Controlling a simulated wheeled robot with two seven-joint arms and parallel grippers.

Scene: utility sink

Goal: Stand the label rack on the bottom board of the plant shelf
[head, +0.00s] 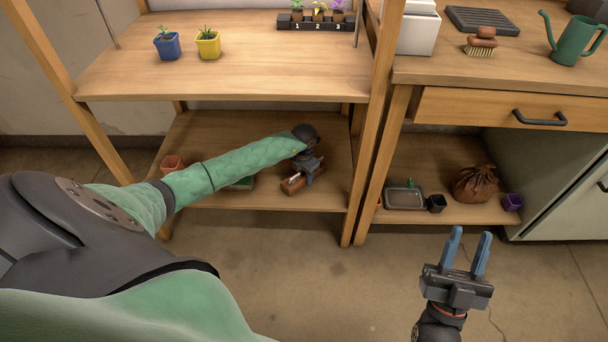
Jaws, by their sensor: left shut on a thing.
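The plant shelf has an upper board (250,75) and a bottom board (215,128). My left arm reaches in under the upper board. My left gripper (304,172) is shut on the label rack (293,185), a small brown wooden piece at the right half of the bottom board. The gripper covers much of the rack. The rack is at or just above the board; I cannot tell whether it touches. My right gripper (470,250) is open and empty, in front of the workbench on the right, over the floor.
A terracotta pot (173,163) and a partly hidden green item (241,184) are on the bottom board to the left. Blue (167,45) and yellow (208,45) pots stand above. A shelf post (379,120) rises right of the rack. The board's back right is clear.

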